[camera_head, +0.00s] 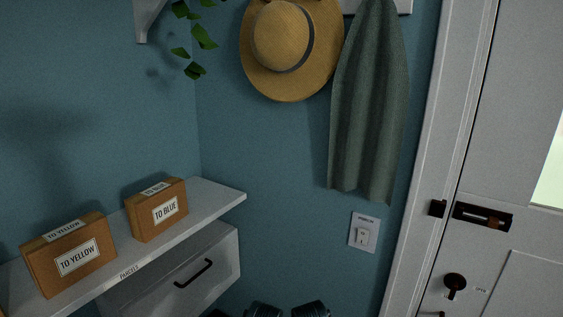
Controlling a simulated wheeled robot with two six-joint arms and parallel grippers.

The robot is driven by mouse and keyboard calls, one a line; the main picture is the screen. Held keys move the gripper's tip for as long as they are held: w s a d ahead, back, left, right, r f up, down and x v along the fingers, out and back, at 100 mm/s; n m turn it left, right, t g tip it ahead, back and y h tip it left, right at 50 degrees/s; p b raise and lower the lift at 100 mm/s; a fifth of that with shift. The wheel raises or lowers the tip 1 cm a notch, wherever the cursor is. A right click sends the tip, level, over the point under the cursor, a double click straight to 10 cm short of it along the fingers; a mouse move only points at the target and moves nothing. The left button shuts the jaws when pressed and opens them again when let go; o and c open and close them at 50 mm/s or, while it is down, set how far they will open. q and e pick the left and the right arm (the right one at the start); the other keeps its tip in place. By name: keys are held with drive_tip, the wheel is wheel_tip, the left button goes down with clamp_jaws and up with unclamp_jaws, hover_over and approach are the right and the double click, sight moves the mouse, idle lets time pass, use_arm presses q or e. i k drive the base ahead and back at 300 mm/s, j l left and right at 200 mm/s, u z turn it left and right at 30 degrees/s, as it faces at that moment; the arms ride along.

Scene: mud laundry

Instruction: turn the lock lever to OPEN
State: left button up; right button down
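The lock lever (455,284) is a dark round knob on the white door (505,140) at the lower right. Its short lever part seems to point down. A small label (480,290) is just to its right on the door; it is too small to read surely. Above the lever is a dark slide bolt (484,216) with a reddish-brown knob, and its dark keeper (437,208) is on the door frame. Neither of my grippers is clearly in view, and nothing touches the lever.
A shelf (215,197) at left holds boxes marked TO YELLOW (70,256) and TO BLUE (157,210). A drawer (200,277) is below. A straw hat (290,48) and green cloth (368,110) hang near a light switch (363,234). Dark, cut-off shapes (290,309) sit at the bottom edge.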

sight(453, 290)
drive_tip(key=z, duration=2)
